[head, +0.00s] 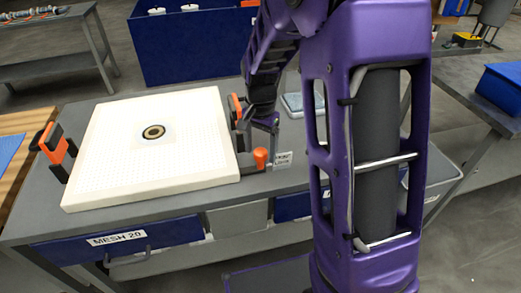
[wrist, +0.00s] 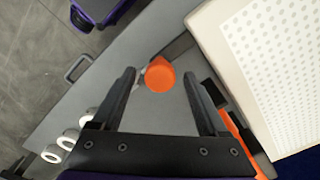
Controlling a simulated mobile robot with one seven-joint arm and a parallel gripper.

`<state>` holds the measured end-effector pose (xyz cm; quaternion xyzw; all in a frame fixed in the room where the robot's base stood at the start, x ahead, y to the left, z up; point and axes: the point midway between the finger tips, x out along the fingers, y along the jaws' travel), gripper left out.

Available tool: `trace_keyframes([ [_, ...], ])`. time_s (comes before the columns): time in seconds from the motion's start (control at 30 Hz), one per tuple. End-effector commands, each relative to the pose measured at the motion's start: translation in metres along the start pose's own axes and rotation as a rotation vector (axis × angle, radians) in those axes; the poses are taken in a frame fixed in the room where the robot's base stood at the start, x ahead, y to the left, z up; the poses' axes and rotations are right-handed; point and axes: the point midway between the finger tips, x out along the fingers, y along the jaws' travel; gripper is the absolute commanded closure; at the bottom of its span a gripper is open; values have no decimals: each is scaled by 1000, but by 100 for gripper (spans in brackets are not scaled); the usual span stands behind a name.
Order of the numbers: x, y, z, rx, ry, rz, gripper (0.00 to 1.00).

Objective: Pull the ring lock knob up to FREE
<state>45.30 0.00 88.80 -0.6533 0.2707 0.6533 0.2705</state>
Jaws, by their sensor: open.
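The ring lock knob (head: 261,158) is a small orange knob at the front right corner of the white perforated plate (head: 110,180), beside a small label (head: 283,159) whose text I cannot read. My gripper (head: 262,128) points down just above the knob in the head view. In the wrist view the two dark fingers of my gripper (wrist: 159,76) are spread wide, with the round orange knob top (wrist: 160,74) between their tips. Gaps show on both sides, so the fingers do not touch it. The knob's lower part is hidden in the wrist view.
Orange-and-black clamps stand at the plate's left (head: 57,147) and right edges; the right one (wrist: 238,140) is close to my right finger in the wrist view. The plate has a dark central ring (head: 153,132). A drawer labelled MESH 20 (head: 118,239) is below the grey bench.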

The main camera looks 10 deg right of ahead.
Motion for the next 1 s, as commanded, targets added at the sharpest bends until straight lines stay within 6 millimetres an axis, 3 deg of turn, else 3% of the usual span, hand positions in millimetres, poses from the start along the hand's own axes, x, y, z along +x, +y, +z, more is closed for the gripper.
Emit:
trace_keyframes([
  [0.27,1,0,0,0,0,0,23],
  [0.7,1,0,0,0,0,0,100],
  [1.0,1,0,0,0,0,0,100],
])
